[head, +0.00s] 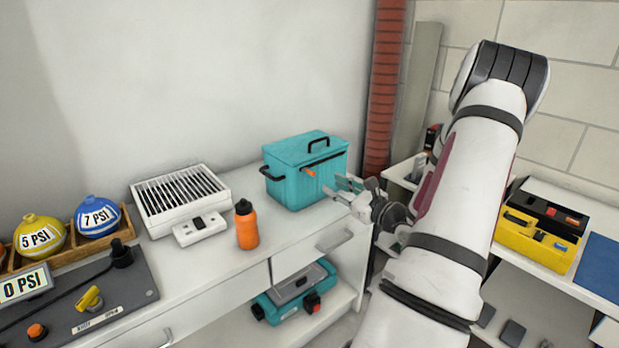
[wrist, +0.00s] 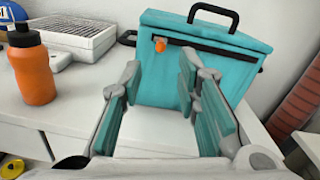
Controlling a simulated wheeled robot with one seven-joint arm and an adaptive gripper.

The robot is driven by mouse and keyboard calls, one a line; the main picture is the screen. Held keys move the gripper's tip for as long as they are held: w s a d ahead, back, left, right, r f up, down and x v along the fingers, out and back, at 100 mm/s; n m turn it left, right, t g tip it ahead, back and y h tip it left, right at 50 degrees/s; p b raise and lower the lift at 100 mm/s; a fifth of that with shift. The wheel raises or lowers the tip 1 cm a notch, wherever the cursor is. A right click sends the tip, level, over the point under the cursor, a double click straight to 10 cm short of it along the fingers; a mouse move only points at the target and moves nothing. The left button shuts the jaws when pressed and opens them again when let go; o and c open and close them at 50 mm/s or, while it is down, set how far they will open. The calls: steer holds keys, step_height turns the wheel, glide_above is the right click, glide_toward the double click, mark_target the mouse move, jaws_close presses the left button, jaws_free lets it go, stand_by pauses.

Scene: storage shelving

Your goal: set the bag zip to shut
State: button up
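The teal bag (head: 306,182) stands upright on the white counter, with black handles on its top and side. Its zip is a dark track along the upper front, with an orange pull (head: 309,172) near the left end of the track. The bag (wrist: 160,87) and orange zip pull (wrist: 160,44) also show in the wrist view. My gripper (head: 346,187) is in front of the bag at its right side. In the wrist view my gripper (wrist: 160,100) has its teal-padded fingers spread apart with nothing between them. The pull lies beyond the fingertips, apart from them.
An orange bottle (head: 246,225) stands left of the bag, near the counter's front. A white grille-topped unit (head: 181,199) is farther left. A teal case (head: 296,290) sits on the shelf below. A red ribbed column (head: 384,90) rises behind, right of the bag.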

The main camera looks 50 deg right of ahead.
mark_target(312, 174)
steer(key=x, duration=1)
steer(key=shift+b, duration=0.4)
jaws_close()
